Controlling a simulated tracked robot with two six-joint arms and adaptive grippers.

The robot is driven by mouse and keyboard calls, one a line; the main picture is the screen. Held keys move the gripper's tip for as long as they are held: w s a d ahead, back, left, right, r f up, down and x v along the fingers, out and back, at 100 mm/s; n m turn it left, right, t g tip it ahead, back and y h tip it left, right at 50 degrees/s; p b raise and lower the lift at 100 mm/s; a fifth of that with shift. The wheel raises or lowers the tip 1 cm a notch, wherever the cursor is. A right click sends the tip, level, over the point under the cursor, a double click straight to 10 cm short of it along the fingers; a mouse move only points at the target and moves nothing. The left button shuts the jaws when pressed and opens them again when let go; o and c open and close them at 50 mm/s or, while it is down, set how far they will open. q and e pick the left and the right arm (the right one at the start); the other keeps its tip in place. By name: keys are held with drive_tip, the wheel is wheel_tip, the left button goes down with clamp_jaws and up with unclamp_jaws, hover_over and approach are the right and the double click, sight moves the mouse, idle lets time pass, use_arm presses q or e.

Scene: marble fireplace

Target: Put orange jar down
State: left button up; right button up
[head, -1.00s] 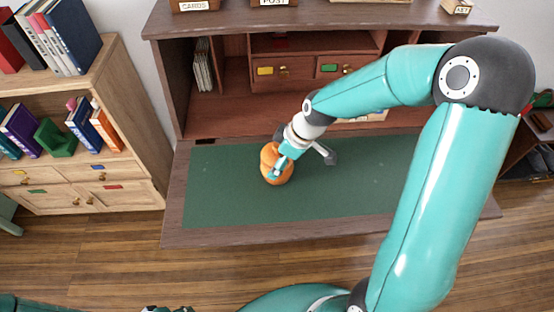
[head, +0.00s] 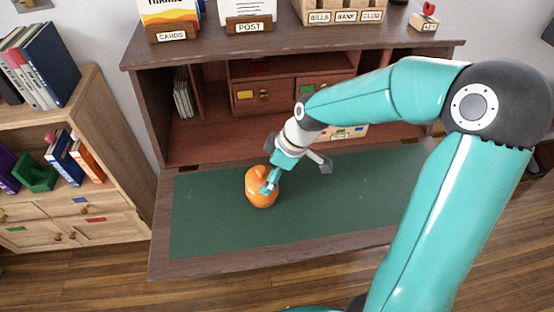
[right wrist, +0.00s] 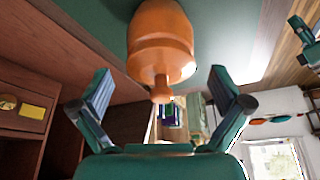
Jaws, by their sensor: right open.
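The orange jar (head: 261,191) stands upright on the green writing surface (head: 215,230) of the fold-down desk, toward its left part. My right gripper (head: 290,170) is just up and right of it in the head view, partly overlapping its right side. In the right wrist view the jar (right wrist: 160,45) appears upside down, its knob pointing toward my palm. The fingers of the right gripper (right wrist: 162,88) are spread wide on both sides, apart from the jar. A teal part, seemingly my left gripper (right wrist: 303,42), shows at the right edge there; its jaws are unclear.
The desk's shelves and drawers (head: 265,95) rise behind the surface. Labelled holders (head: 248,25) stand on top. A wooden bookcase (head: 100,130) is to the left. Green surface to the right of the jar is clear under my right arm.

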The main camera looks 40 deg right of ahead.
drive_tip(key=v, duration=0.6)
drive_tip(key=shift+r, duration=0.25)
drive_tip(key=shift+s+d+r, duration=0.1)
drive_tip(key=shift+s, duration=0.1)
